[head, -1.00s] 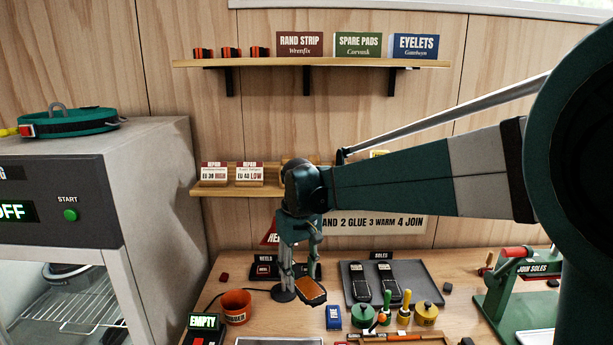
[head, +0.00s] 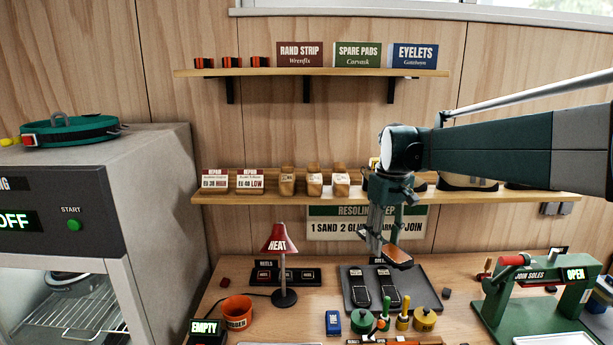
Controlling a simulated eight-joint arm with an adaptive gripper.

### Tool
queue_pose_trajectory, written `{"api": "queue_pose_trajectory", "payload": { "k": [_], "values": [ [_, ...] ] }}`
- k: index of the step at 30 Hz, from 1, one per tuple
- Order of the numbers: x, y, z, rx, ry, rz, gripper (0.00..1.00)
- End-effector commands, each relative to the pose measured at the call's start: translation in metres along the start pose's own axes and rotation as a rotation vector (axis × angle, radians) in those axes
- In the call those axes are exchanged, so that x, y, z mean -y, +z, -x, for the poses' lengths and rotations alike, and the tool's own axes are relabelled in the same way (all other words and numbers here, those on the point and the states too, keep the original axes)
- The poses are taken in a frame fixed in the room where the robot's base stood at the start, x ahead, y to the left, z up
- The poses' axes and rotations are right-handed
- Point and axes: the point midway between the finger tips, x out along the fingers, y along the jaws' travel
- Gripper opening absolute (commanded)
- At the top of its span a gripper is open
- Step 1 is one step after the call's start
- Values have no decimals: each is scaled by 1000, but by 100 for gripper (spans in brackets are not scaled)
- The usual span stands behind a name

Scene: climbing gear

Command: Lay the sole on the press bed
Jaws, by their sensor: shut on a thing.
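My gripper (head: 383,243) is shut on a small sole (head: 399,257) with an orange-brown face and a dark edge. It holds the sole tilted in the air, in front of and above the back part of the dark soles tray. The green press (head: 497,308) stands at the right of the bench, with a red-ended handle, a "JOIN SOLES" label and a display reading "OPEN". The pale press bed (head: 545,338) shows only in part at the bottom edge of the view. The sole is apart from the press, to its left.
The dark tray (head: 425,297) holds two black soles. A red heat lamp (head: 280,243) stands left of it. Glue pots, brushes (head: 403,312) and a blue box (head: 333,322) stand in front. An orange cup (head: 237,311) is further left. A shelf (head: 260,198) runs behind my gripper.

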Motion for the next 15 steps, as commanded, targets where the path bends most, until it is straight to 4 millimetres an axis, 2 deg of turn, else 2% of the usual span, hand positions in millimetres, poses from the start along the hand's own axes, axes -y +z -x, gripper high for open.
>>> {"api": "queue_pose_trajectory", "payload": {
  "k": [1,6,15],
  "values": [
    [-13,6,7,0,0,-9,19],
    [-42,20,21,0,0,-22,19],
    [-71,35,36,0,0,-42,19]
  ]
}}
